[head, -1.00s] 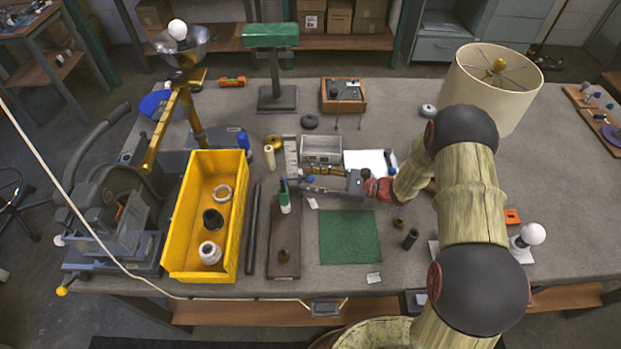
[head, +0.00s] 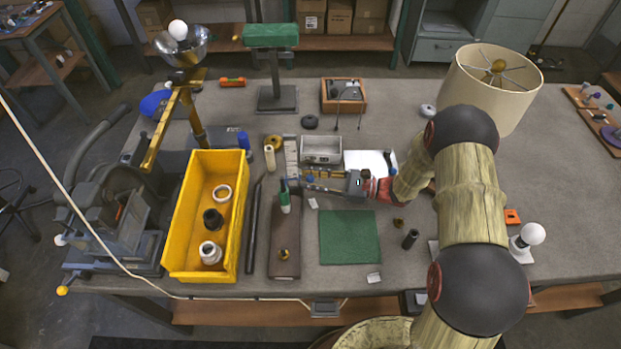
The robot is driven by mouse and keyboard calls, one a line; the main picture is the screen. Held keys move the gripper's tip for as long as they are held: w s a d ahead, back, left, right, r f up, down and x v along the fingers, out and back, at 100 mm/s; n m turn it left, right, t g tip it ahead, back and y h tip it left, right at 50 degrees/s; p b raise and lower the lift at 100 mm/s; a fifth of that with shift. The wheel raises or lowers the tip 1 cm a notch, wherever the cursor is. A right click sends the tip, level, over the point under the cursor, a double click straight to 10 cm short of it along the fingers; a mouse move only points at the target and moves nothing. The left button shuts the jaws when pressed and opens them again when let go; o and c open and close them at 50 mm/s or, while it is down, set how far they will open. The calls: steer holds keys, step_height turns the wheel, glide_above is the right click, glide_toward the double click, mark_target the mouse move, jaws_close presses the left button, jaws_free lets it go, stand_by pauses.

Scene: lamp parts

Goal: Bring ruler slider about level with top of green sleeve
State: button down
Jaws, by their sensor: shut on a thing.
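The ruler (head: 291,152) is a pale upright strip left of the grey metal box. The green sleeve (head: 284,201) stands at the back end of the brown board, just in front of the ruler's lower part. My gripper (head: 301,184) reaches in from the right, its fingers pointing left at the ruler's lower part, beside the top of the green sleeve. It is shut on what appears to be the ruler slider, which is small and mostly hidden by the fingertips. I cannot tell exactly how its height compares with the sleeve top.
The grey metal box (head: 321,149) stands just behind my gripper. The yellow bin (head: 178,240) is to the left, with a dark rod (head: 252,228) beside the brown board (head: 284,262). A green mat (head: 349,237) lies clear in front of my gripper.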

mark_target(311, 176)
steer(key=shift+w+d+r, duration=0.1)
steer(key=shift+w+r, duration=0.05)
steer(key=shift+w, duration=0.1)
step_height(311, 176, up, 6)
steer(key=p, duration=0.4)
steer(key=shift+r+p, duration=0.15)
steer(key=shift+p, duration=0.15)
steer(key=c, duration=1.7)
jaws_free()
steer(key=shift+w+f, duration=0.1)
steer(key=shift+f, duration=0.1)
steer(key=shift+c, duration=0.2)
steer(key=shift+o, duration=0.4)
steer(key=shift+f, duration=0.1)
steer(key=v, duration=1.2)
